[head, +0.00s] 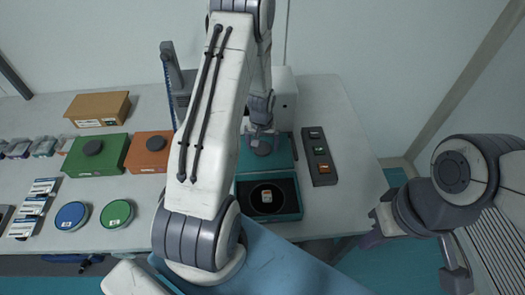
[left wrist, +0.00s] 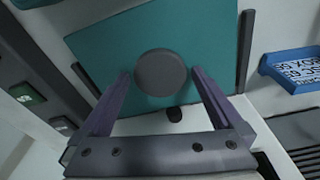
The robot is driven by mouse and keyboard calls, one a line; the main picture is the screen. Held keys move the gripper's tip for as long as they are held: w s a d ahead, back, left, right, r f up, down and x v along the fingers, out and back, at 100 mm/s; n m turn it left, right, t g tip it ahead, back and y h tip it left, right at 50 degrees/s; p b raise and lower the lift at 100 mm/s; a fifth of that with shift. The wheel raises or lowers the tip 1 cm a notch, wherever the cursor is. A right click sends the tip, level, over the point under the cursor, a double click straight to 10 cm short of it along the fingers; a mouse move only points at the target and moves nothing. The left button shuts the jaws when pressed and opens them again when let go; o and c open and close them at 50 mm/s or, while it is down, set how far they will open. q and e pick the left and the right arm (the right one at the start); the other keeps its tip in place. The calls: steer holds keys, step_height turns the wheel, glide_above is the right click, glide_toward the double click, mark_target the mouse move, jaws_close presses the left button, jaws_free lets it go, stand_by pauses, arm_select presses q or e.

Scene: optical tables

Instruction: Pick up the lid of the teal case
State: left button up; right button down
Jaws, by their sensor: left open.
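The teal lid (head: 284,152) lies flat behind the open teal case (head: 290,215), whose dark inside holds a small white and orange item (head: 266,196). In the left wrist view the lid (left wrist: 105,50) fills the upper middle, with its round grey knob (left wrist: 161,72) facing up. My left gripper (head: 262,141) is over the lid. Its fingers (left wrist: 161,76) are open, one on each side of the knob; I cannot tell whether they touch it. My right gripper (head: 373,233) is off the table's right edge, away from the case; its fingers are unclear.
A dark tray with several small modules (head: 319,158) stands right of the lid. A white box-shaped device (head: 284,90) stands behind it. Green (head: 95,156) and orange (head: 150,151) cases with knobs sit at left. The table's right end (head: 350,150) is clear.

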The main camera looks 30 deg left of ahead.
arm_select(q)
steer(key=c, duration=1.4)
